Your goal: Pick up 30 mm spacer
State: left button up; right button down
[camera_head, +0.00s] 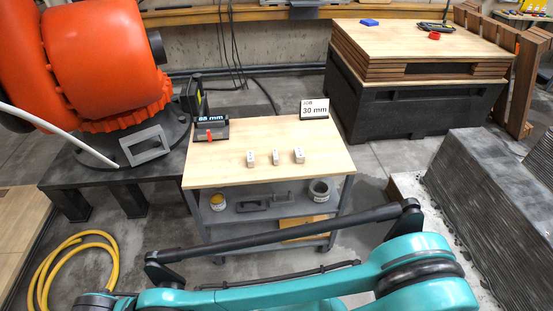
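Three small pale blocks, which look like the spacers, stand in a row on the light wooden top of a cart (220,174). They are the left block (251,159), the middle block (276,157) and the right block (299,156). Their markings are too small to read, so I cannot tell which is 30 mm. A white sign (314,109) at the back right of the cart reads "JOB 30 mm". Teal and dark links of mine cross the foreground, but neither gripper shows.
A dark device (211,129) with a lit mm display and a red part stands at the cart's back left. An orange robot arm (105,65) is at left, stacked boards (420,55) at back right, and a grey layered wall (495,190) at right. The cart top's front is clear.

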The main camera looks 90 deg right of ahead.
aim_at(251, 161)
jog(key=z, duration=2.95)
jog(key=i+z, duration=0.15)
jog(key=i, duration=0.35)
jog(key=i+j+z, duration=0.15)
jog(key=i, duration=0.35)
jog(key=i+j+z, duration=0.15)
jog(key=i, duration=0.35)
